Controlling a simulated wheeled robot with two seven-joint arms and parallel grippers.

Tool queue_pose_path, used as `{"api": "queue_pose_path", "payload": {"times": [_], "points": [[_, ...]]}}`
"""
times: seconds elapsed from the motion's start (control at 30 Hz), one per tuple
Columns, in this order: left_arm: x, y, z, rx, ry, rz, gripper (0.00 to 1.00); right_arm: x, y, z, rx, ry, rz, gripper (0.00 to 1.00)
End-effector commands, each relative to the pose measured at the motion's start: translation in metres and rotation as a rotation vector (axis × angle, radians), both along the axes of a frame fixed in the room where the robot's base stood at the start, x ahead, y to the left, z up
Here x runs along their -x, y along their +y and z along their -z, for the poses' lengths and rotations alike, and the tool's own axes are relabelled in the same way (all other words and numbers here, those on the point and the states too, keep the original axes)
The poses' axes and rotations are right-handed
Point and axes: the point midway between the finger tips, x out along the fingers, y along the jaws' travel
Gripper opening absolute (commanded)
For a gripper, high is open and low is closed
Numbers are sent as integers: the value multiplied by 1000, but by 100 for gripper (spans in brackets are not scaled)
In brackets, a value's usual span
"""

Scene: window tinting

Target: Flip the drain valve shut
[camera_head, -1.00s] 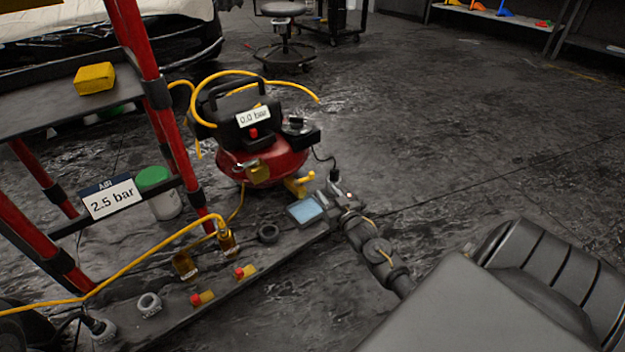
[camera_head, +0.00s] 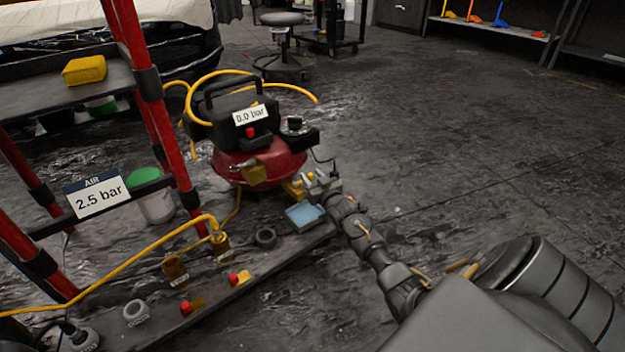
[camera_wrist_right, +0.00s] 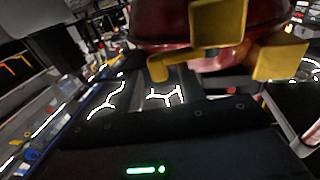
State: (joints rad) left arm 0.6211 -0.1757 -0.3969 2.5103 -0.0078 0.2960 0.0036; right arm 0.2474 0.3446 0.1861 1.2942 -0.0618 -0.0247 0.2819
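The yellow drain valve (camera_head: 293,188) sits low on the front right of the red compressor (camera_head: 265,168). My right gripper (camera_head: 319,183) is right beside the valve, at its right, and partly overlaps it in the head view. In the right wrist view, the bent yellow lever (camera_wrist_right: 172,66) hangs just beyond the dark gripper body, under the red tank (camera_wrist_right: 200,55). I cannot tell whether the gripper touches the lever or how far its fingers are apart. The compressor's label reads 0.0 bar. My left gripper is not in view.
A light blue pad (camera_head: 304,216) lies beside my right wrist on the low dark board (camera_head: 215,295). Brass fittings, red-tipped parts and rings stand along that board. A red-posted rack (camera_head: 150,95) carries a 2.5 bar sign (camera_head: 97,196). Floor to the right is clear.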

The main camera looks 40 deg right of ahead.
Motion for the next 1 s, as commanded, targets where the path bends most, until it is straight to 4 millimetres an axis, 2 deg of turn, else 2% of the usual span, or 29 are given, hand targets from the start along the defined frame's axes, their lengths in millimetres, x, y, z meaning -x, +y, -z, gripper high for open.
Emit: {"api": "queue_pose_path", "payload": {"times": [0.07, 0.3, 0.37, 0.5, 0.77, 1.0], "points": [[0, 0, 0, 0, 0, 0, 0, 0, 0, 0, 0, 0, 0, 37], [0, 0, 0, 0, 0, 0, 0, 0, 0, 0, 0, 0, 0, 6], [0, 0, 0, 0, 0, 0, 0, 0, 0, 0, 0, 0, 0, 0], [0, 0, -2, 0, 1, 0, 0, -1, -2, -1, 3, 0, -21, 0], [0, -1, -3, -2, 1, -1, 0, -11, -5, 0, 3, 1, -192, 0], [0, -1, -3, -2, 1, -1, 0, -11, -5, 0, 0, 0, -204, 0]]}}
